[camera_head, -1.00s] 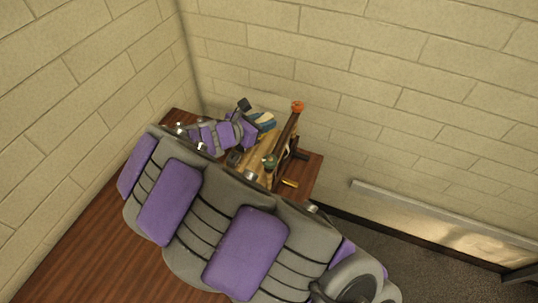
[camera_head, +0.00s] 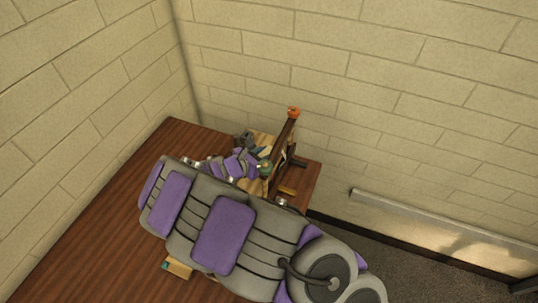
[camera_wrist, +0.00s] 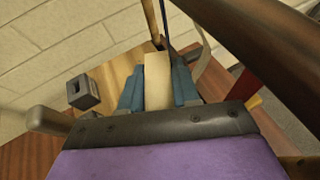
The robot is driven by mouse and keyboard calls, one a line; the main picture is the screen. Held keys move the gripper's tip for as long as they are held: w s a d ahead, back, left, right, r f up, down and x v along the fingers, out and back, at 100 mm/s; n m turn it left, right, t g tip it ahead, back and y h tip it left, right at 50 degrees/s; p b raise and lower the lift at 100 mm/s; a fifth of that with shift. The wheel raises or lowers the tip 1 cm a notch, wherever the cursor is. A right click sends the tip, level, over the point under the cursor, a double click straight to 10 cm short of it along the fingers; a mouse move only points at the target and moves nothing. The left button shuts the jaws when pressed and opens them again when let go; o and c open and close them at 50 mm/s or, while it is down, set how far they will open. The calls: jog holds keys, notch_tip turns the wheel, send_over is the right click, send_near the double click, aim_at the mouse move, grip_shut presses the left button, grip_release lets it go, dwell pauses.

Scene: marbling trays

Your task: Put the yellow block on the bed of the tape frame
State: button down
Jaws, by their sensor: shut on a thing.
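In the wrist view my gripper (camera_wrist: 157,72) has its two blue fingers closed on the sides of a pale yellow block (camera_wrist: 157,88). The block lies lengthwise between the fingers. The light wooden bed of the tape frame (camera_wrist: 118,72) shows behind and left of the fingers. I cannot tell whether the block touches it. In the head view the tape frame (camera_head: 281,140) stands at the table's far end, with a long dark beam and an orange top. My gripper (camera_head: 262,153) is beside it, and the held block is hard to make out there.
A dark grey square piece with a hole (camera_wrist: 83,92) sits on the bed, left of my gripper. The dark beam (camera_wrist: 265,45) crosses close on the right. A small tan object (camera_head: 178,268) lies on the table (camera_head: 90,215) beside my arm. Brick walls close off the corner.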

jog(key=shift+b+x, duration=0.45)
jog(key=shift+x, duration=0.65)
jog(key=shift+a+f, duration=0.3)
jog(key=shift+f, duration=0.05)
jog(key=shift+a+r, duration=0.1)
jog(key=shift+a, duration=0.15)
jog(key=c, duration=1.3)
grip_release()
jog(key=shift+d, duration=0.1)
jog(key=shift+o, duration=1)
jog(key=shift+d, duration=0.25)
jog(key=shift+a+r, duration=0.1)
jog(key=shift+a, duration=0.1)
jog(key=p+v, duration=0.2)
jog(key=v, duration=0.9)
jog(key=shift+s, duration=0.1)
jog(key=shift+s+a+r+p, duration=0.1)
jog(key=shift+s+a+p, duration=0.15)
jog(key=shift+a+p, duration=0.05)
